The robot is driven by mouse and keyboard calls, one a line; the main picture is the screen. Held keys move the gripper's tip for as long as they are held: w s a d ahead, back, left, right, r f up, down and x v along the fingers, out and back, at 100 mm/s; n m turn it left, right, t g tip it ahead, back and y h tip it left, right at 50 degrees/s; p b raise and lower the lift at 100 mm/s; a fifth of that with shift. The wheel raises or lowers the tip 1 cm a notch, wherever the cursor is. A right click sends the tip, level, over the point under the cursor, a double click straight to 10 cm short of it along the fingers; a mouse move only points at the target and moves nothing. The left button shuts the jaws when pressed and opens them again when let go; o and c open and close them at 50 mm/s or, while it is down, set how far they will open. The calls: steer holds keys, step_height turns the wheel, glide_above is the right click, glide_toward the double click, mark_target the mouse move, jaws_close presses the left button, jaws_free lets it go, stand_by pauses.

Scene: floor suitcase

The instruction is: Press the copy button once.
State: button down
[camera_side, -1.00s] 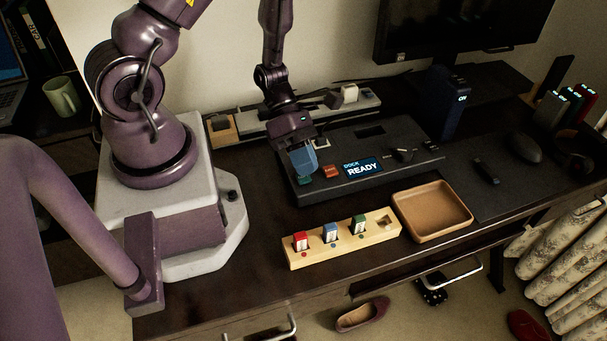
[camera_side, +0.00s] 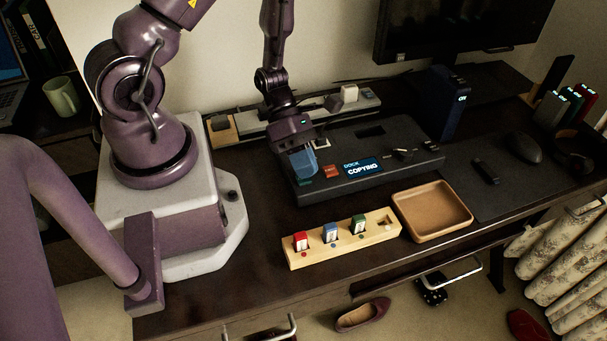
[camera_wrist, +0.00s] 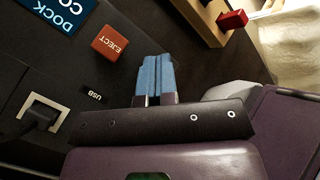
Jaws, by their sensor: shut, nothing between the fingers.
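The dark dock (camera_side: 400,173) lies on the desk, and its display (camera_side: 362,166) reads "COPYING". My gripper (camera_side: 304,172) is shut with nothing between its blue fingertips. It points down over the dock's left front end, left of the red eject button (camera_side: 331,172). A bit of green (camera_side: 305,183) shows just below the fingertips; the rest of that button is hidden by them. In the wrist view the shut blue fingers (camera_wrist: 155,75) are beside the eject button (camera_wrist: 110,42), and the copy button is hidden. I cannot tell whether the fingertips touch it.
A wooden block (camera_side: 345,245) with red, blue and green sticks stands in front of the dock. A tan tray (camera_side: 433,232) is right of it. A plug sits in the USB port (camera_wrist: 42,116). A dark drive (camera_side: 452,105) stands behind the dock. Bare desk lies left of the block.

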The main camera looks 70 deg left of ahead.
steer(key=shift+r, duration=0.85)
steer(key=shift+r, duration=2.5)
